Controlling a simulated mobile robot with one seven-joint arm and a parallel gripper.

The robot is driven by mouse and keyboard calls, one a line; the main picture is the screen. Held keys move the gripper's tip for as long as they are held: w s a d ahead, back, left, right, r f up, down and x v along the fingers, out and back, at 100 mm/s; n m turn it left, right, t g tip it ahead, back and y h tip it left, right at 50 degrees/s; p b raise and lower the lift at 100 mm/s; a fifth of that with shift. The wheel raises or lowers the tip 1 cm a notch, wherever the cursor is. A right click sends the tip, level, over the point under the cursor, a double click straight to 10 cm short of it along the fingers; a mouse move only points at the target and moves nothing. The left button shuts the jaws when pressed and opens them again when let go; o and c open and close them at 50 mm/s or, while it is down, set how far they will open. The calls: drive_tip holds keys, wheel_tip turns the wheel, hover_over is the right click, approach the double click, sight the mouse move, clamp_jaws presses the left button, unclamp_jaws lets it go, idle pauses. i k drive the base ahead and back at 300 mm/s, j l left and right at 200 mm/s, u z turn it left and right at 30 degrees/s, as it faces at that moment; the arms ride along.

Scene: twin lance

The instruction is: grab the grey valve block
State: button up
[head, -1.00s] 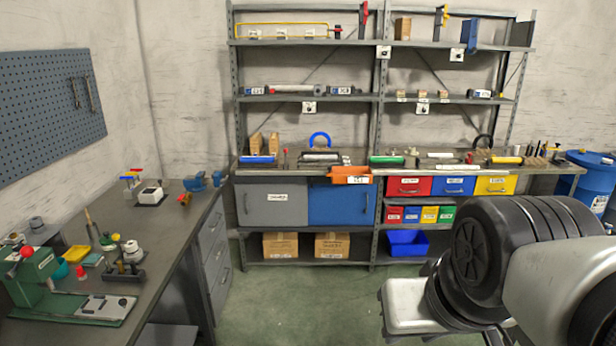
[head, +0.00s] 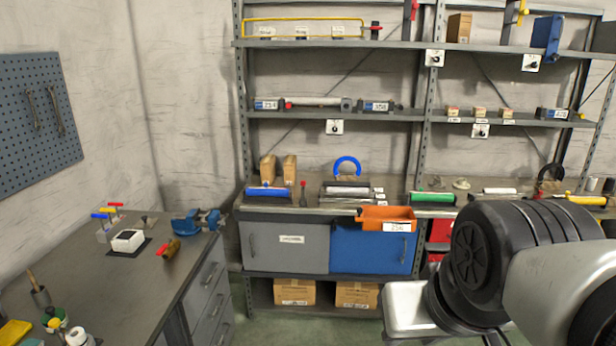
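Several small grey blocks could be the valve block, and I cannot tell which. One grey block with blue and red T-handles (head: 104,234) stands on the left bench beside a white box on a dark pad. On the middle shelf are a grey labelled block at the left (head: 267,104), a second one (head: 377,106) right of a long grey cylinder, and a third (head: 556,113) at the far right. My arm fills the lower right, well apart from all of them. My gripper is not in view.
The left bench (head: 110,290) holds a blue vise (head: 198,219) and a brass-coloured tool. An orange bin (head: 387,214) juts out at the front edge of the shelf unit's work surface. Cardboard boxes (head: 295,291) sit low down. Floor shows between bench and shelf unit.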

sight(345, 105)
drive_tip(key=i+j+z, duration=0.1)
drive_tip(key=i, duration=0.45)
drive_tip(key=i+j, duration=0.2)
drive_tip(key=i, duration=0.35)
drive_tip(key=i+j+z, duration=0.2)
drive_tip(key=i+j, duration=0.2)
drive_tip(key=i, duration=0.2)
drive_tip(key=i+j+z, duration=0.25)
drive_tip(key=i+j, duration=0.2)
drive_tip(key=i, duration=0.15)
